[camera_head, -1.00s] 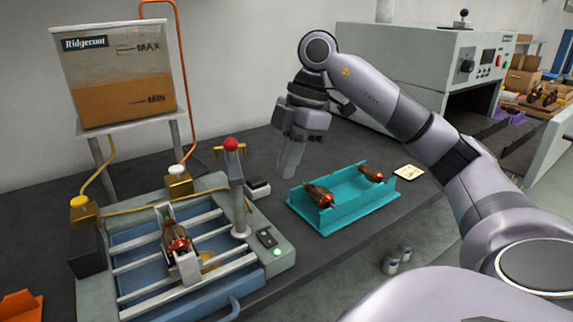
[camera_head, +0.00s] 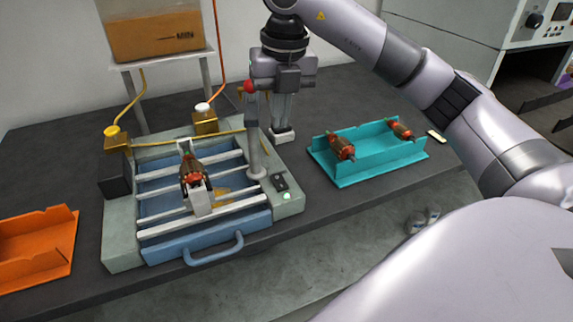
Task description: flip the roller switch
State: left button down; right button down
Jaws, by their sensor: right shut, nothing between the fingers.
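My right gripper (camera_head: 284,126) is shut and empty, pointing down behind the lever post of the winding machine (camera_head: 118,222). I cannot tell which of these is the roller switch. A red-and-copper armature (camera_head: 193,172) lies on the machine's rails. My left gripper is not in view.
The red-knobbed lever (camera_head: 254,140) stands upright close to my right gripper. A teal tray (camera_head: 370,166) with two armatures is at the right. An orange tray (camera_head: 38,250) is at the left. A tank (camera_head: 150,28) stands behind.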

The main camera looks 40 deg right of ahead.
aim_at(274, 178)
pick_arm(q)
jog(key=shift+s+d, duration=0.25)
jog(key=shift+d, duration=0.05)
pick_arm(e)
jog(key=shift+a+r+n+h, duration=0.2)
jog(key=shift+a+n+h, duration=0.1)
jog(key=shift+n, duration=0.8)
jog(key=f, duration=0.4)
jog(key=w+f, duration=0.1)
jog(key=f, duration=0.4)
jog(key=f+p, duration=0.1)
jog(key=f, duration=0.4)
jog(key=shift+w+d, duration=0.15)
jog(key=shift+w, duration=0.2)
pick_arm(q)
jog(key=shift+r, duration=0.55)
